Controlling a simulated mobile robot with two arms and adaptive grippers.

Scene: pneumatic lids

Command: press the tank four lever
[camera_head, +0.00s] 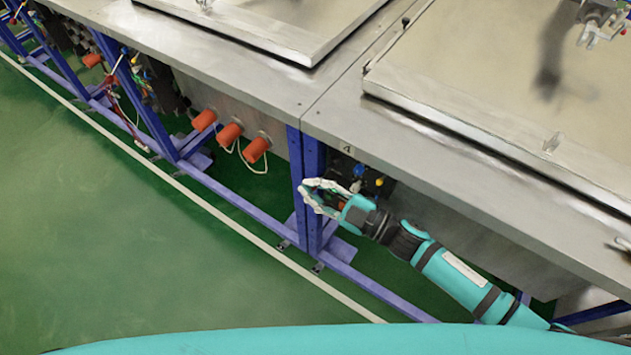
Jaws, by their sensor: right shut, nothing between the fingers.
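Tank four's small valve fittings sit under the tank's front edge, below a plate marked 4 (346,149). A blue knob (359,170) and a yellow knob (379,181) show there; which part is the lever I cannot tell. My right gripper (305,191) is shut and empty, its pale fingers in front of the blue post (312,160) and left of the knobs. The gripper and wrist partly cover the lower fittings. I cannot tell whether the gripper touches anything. My left gripper is not in view.
The steel tank tops (330,110) run along the front edge, with tank lids (500,75) above. Orange cylinders (256,149) with white cables hang under the left tank. Blue frame rails (250,215) stand below. The green floor (110,210) at left is clear.

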